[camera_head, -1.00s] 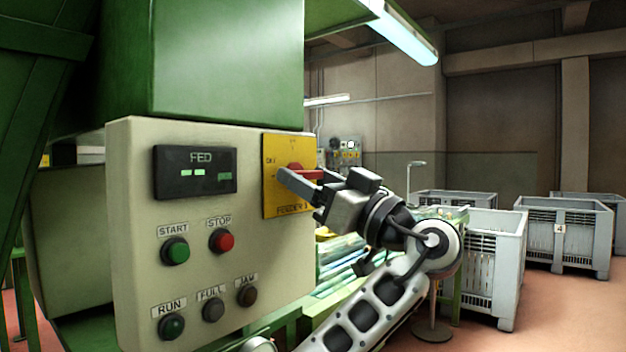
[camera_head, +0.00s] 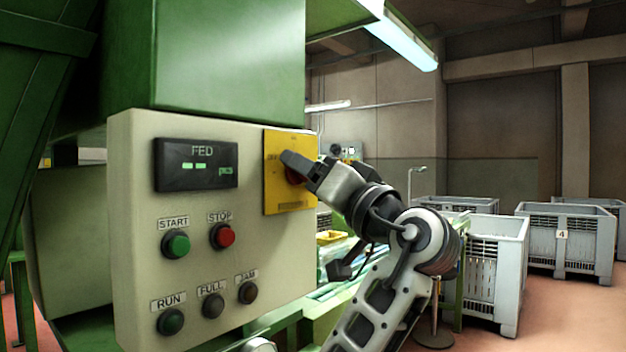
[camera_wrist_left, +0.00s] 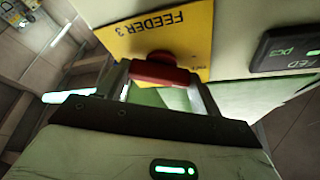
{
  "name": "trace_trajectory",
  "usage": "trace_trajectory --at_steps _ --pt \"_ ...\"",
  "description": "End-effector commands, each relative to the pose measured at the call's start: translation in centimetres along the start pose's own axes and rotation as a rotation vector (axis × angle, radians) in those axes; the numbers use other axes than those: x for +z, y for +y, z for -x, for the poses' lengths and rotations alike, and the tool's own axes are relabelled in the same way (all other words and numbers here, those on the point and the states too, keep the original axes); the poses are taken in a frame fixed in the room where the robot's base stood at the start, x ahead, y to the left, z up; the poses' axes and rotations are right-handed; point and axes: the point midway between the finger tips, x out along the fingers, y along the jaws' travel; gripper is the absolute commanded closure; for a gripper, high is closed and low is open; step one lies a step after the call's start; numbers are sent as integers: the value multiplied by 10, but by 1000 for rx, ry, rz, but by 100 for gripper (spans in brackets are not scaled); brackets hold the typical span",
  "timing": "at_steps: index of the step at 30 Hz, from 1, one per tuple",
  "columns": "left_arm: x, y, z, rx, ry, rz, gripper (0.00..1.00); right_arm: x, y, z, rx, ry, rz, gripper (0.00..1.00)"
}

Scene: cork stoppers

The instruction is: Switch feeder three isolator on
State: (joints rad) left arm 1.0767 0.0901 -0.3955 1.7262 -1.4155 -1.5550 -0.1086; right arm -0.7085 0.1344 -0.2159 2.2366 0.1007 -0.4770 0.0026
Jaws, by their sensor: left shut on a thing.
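The feeder three isolator is a yellow plate (camera_head: 277,200) with a red rotary handle (camera_head: 292,177) at the upper right of the beige control box. In the left wrist view the plate reads FEEDER 3 upside down (camera_wrist_left: 172,28), and the red handle (camera_wrist_left: 160,70) sits between my two fingers. My left gripper (camera_head: 296,168) is shut on the handle; it also shows in the left wrist view (camera_wrist_left: 165,88). The gripper hides most of the handle in the head view, so I cannot tell its exact angle. My right gripper is not in view.
The control box (camera_head: 135,230) also carries a FED display (camera_head: 196,166), a green start button (camera_head: 175,245), a red stop button (camera_head: 222,236) and several lamps below. Green machinery (camera_head: 230,55) stands above. Grey crates (camera_head: 497,270) stand on the floor at right.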

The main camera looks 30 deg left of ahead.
Motion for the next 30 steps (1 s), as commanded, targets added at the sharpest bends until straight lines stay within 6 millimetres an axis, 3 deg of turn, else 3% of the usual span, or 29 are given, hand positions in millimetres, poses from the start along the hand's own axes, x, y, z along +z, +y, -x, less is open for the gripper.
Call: trace_trajectory --at_steps 14,24,30 --pt "-5 -5 -1 180 -2 -417 57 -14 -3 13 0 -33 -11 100" --pt "-7 -6 -2 301 -1 -709 57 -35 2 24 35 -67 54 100" --pt "-7 -7 -2 355 0 -843 57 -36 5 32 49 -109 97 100"
